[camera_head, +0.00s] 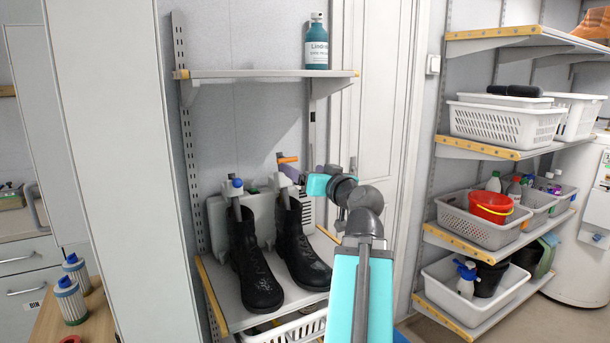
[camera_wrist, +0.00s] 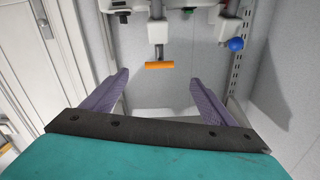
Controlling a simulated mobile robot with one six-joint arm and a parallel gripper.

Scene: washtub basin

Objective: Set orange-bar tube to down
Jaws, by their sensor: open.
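The orange bar (camera_head: 288,159) sits at the upper end of a tube on the boot dryer (camera_head: 222,222), above the right black boot (camera_head: 300,252). In the wrist view, which looks upside down, the orange bar (camera_wrist: 160,65) is joined by a thin grey stem to a white tube part (camera_wrist: 158,32). My gripper (camera_head: 292,173) is beside the bar in the head view. In the wrist view my gripper (camera_wrist: 158,80) is open, its two purple fingers apart, with the bar between and just beyond the tips. No contact shows. The bar's lower joint is partly hidden in the head view.
A second tube with a blue knob (camera_head: 237,183) stands left, over the left boot (camera_head: 252,265); the knob also shows in the wrist view (camera_wrist: 236,44). A shelf (camera_head: 265,74) with a teal bottle (camera_head: 316,45) is above. A tall panel (camera_head: 120,150) rises left; a door (camera_head: 375,100) stands right.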

